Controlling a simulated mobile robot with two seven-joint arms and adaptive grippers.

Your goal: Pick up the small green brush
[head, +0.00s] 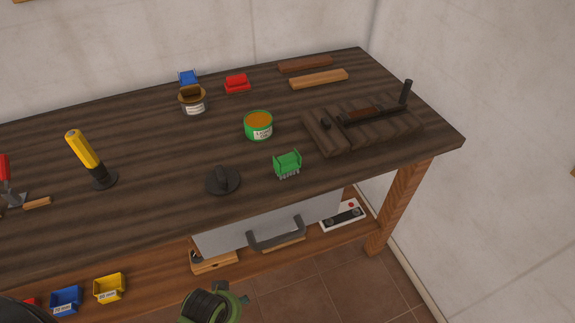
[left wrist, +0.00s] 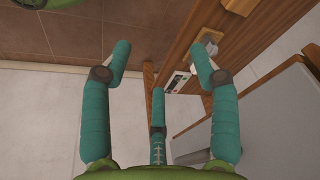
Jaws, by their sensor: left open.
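The small green brush (head: 288,164) stands on the dark wooden workbench, near its front edge and right of centre, with pale bristles at its lower edge. My left gripper (left wrist: 160,62) is open in the left wrist view, its teal fingers spread and nothing between them. It is near the front of the bench, away from the brush, and the brush does not show in that view. A green and dark part of my arm shows at the bottom of the head view. My right gripper is not in view.
A round black piece (head: 223,180) lies left of the brush, a green can (head: 258,124) stands behind it, and a slatted wooden block (head: 335,133) is to its right. A grey drawer (head: 270,234) with a dark handle is below the bench top (head: 150,202).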

